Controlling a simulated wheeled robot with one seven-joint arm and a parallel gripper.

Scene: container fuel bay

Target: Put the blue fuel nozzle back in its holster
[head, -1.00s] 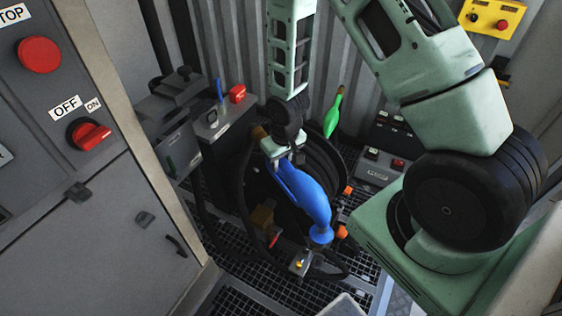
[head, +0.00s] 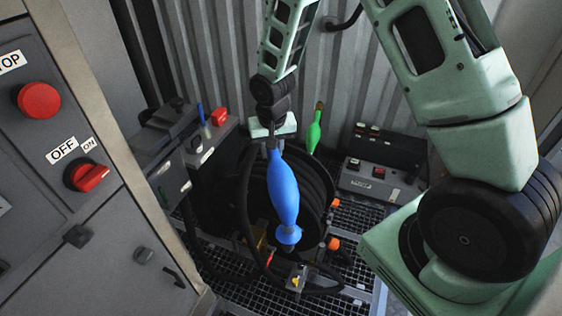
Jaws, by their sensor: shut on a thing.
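The blue fuel nozzle (head: 284,192) hangs nearly upright below my gripper (head: 272,143), with its wide end at the bottom. My gripper is shut on its upper end. The nozzle is in front of the black hose reel (head: 318,185), apart from the floor. I cannot make out for certain which part is its holster. A grey box (head: 168,180) stands left of the nozzle, and I cannot tell whether it is the holster.
A green nozzle (head: 314,132) stands behind and right of my gripper. A grey control box (head: 375,180) is to the right. A cabinet with a red stop button (head: 39,100) and a red switch (head: 87,174) fills the left. A black hose loops over the grating.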

